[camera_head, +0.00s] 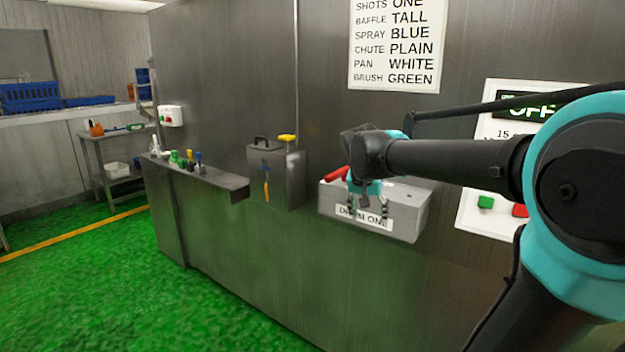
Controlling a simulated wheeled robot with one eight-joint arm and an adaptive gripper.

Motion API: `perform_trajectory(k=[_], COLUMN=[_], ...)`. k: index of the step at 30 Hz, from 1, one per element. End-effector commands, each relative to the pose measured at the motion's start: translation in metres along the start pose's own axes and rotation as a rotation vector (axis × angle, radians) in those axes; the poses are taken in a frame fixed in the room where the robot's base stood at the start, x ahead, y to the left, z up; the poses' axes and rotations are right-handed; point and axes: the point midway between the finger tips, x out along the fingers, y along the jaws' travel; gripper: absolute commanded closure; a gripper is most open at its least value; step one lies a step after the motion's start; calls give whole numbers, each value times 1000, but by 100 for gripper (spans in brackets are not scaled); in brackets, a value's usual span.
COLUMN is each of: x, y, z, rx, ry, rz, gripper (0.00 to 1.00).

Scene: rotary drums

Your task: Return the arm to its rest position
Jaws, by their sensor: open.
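My arm reaches in from the right of the view, with a teal joint and dark grey links. It extends leftward to my gripper (369,209), which hangs fingers down in front of a grey box labelled "DRUM ONE" (405,211). The gripper is open, its two fingertips apart near the label. I see nothing between the fingers. I cannot tell whether the fingers touch the box. A red handle-like part (337,174) shows at the box's left end, partly beside the gripper.
A grey caddy (275,176) with a yellow-handled tool hangs left of the box. A ledge (197,172) holds several small coloured items. A control panel (481,218) with an "OFF" display and green and red buttons is behind my arm. Green floor (110,290) is open at left.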

Motion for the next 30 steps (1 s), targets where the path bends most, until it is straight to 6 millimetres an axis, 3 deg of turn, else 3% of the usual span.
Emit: perform_trajectory(k=[1, 6, 12, 15, 20, 30], x=[20, 82, 128, 138, 144, 144], y=[12, 49, 82, 91, 96, 96], z=[21, 106, 200, 231, 252, 253], rx=[-24, -147, -272, -312, -341, -344], ry=[-13, -52, -65, -64, -61, -61], rz=[-12, -81, -158, -184, -202, -203], gripper=[39, 39, 39, 39, 39, 39])
